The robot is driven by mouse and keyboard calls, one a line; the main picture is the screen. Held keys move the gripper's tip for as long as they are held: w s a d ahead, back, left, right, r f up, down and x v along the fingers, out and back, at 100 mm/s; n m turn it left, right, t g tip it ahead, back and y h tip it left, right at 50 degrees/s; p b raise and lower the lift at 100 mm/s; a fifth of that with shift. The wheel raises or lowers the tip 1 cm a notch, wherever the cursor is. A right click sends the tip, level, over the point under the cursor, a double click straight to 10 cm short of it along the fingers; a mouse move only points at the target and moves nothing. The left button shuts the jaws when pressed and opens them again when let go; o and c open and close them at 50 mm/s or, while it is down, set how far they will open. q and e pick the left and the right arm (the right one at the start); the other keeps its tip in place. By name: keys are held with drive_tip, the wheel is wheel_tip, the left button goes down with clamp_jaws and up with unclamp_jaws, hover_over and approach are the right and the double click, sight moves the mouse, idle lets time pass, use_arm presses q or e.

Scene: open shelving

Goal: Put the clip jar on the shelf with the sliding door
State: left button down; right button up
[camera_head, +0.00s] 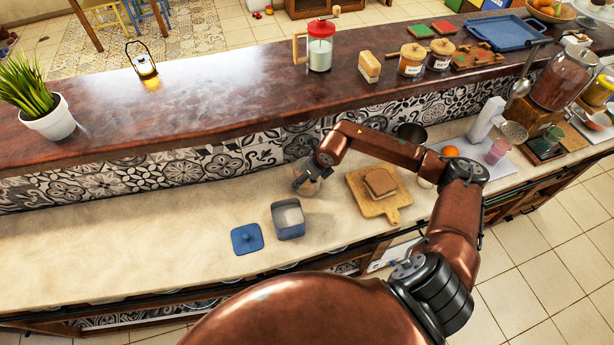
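My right arm reaches in from the right and bends over the lower counter. My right gripper (307,184) points down at a small, clear glass-like jar (311,188), which may be the clip jar. The gripper covers much of it, and I cannot tell whether the fingers are closed on it. My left gripper is not in view. No shelf with a sliding door can be made out.
Left of the gripper on the counter (120,235) are an open blue canister (288,220) and its blue lid (247,238). A cutting board with bread (381,183) lies to the right. The raised bar (210,95) stands behind. The counter's left part is clear.

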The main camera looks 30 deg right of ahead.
drive_tip(key=shift+r, duration=0.1)
drive_tip(key=o, duration=1.5)
drive_tip(key=shift+f, duration=0.2)
drive_tip(key=o, duration=0.4)
drive_tip(key=shift+c, duration=0.2)
drive_tip(key=shift+r, duration=0.15)
